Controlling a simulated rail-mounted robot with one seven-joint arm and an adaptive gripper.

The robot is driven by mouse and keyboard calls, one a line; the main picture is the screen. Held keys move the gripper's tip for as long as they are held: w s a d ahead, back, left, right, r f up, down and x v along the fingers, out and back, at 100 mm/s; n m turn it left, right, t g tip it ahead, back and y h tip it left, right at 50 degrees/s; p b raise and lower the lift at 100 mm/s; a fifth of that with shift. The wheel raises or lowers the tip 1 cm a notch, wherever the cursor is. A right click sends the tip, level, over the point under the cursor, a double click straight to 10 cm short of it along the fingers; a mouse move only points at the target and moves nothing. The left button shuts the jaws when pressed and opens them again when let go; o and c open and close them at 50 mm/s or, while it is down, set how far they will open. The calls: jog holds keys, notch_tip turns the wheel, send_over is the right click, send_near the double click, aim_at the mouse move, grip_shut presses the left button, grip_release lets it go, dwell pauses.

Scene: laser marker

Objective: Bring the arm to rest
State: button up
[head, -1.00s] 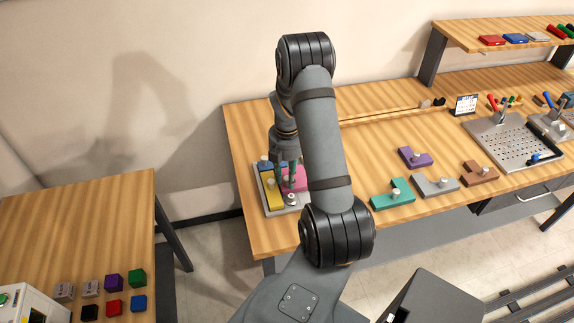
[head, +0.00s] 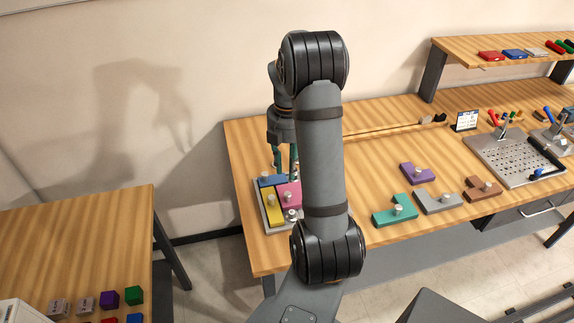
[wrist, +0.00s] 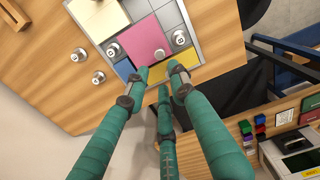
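My gripper (head: 286,176) has teal fingers and hangs pointing down above a grey tray (head: 281,228) at the left end of the long workbench. In the wrist view the fingertips (wrist: 163,78) are spread apart with nothing between them. The tray holds a blue piece (head: 267,182), a yellow piece (head: 271,218) and a pink piece (head: 286,192), with silver knobs. The wrist view also shows the pink piece (wrist: 146,42) and a cream piece (wrist: 98,18) in the tray. My arm hides the tray's right side in the head view.
Purple (head: 411,175), teal (head: 388,217), grey (head: 432,203) and brown (head: 480,193) pieces lie right of my arm. A perforated metal plate (head: 510,163) and a shelf (head: 470,57) are farther right. A separate table (head: 80,240) with small cubes stands at left.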

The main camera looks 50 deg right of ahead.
aim_at(288, 194)
jog(key=shift+f, duration=0.1)
notch_tip(288, 194, down, 11)
jog(key=shift+a+f+p, duration=0.1)
jog(key=shift+f+p, duration=0.05)
jog(key=shift+p, duration=0.75)
jog(key=shift+f, duration=0.25)
jog(key=shift+r+b, duration=0.45)
jog(key=shift+r, duration=1.2)
